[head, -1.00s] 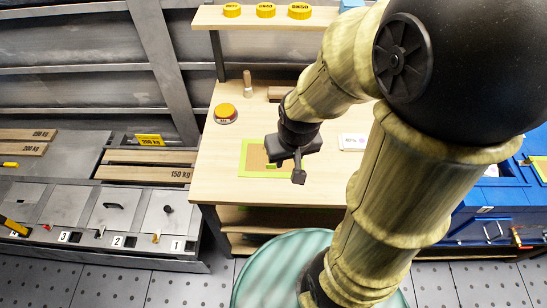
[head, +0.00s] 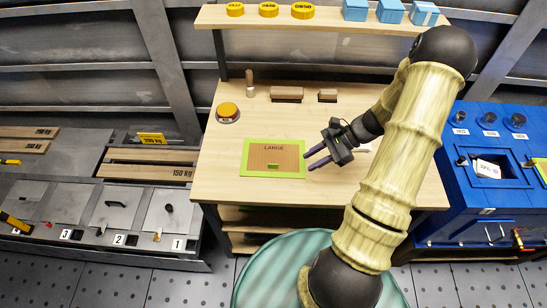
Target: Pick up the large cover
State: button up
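A green-bordered brown panel marked LARGE (head: 273,158) lies on the wooden workbench (head: 225,178). My gripper (head: 309,156) is just right of the panel's right edge, pointing left. Its two dark fingers are apart with nothing between them. I cannot tell its exact height above the bench.
Two wooden blocks (head: 286,94) and a wooden-handled tool (head: 250,84) stand at the bench's back. A yellow-orange button (head: 227,111) is at left. The shelf (head: 335,22) holds yellow discs (head: 302,10) and blue boxes (head: 390,11). A blue cabinet (head: 470,190) stands right.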

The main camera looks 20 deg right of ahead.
jog(key=d+m+t+y, duration=0.1)
jog(key=w+d+f+m+t, duration=0.1)
jog(key=d+f+m+t+y, duration=0.1)
jog(key=d+m, duration=0.1)
jog(key=shift+w+d+f+t+y, duration=0.1)
jog(key=shift+w+t+y, duration=0.2)
jog(key=shift+w, duration=0.1)
jog(key=p, duration=0.3)
send_over(286, 170)
jog(key=f, duration=0.4)
jog(key=shift+s+d+f, duration=0.1)
jog(key=shift+d+f, duration=0.1)
jog(key=shift+f, duration=0.05)
jog(key=shift+a+f, duration=0.1)
jog(key=shift+a, duration=0.05)
jog(key=shift+a, duration=0.1)
jog(key=x, duration=0.1)
jog(key=p+x, duration=0.1)
jog(key=x, duration=0.1)
jog(key=p+x, duration=0.1)
jog(key=x, duration=0.1)
jog(key=shift+w+d+f, duration=0.2)
jog(key=shift+w+f, duration=0.2)
jog(key=shift+c, duration=0.3)
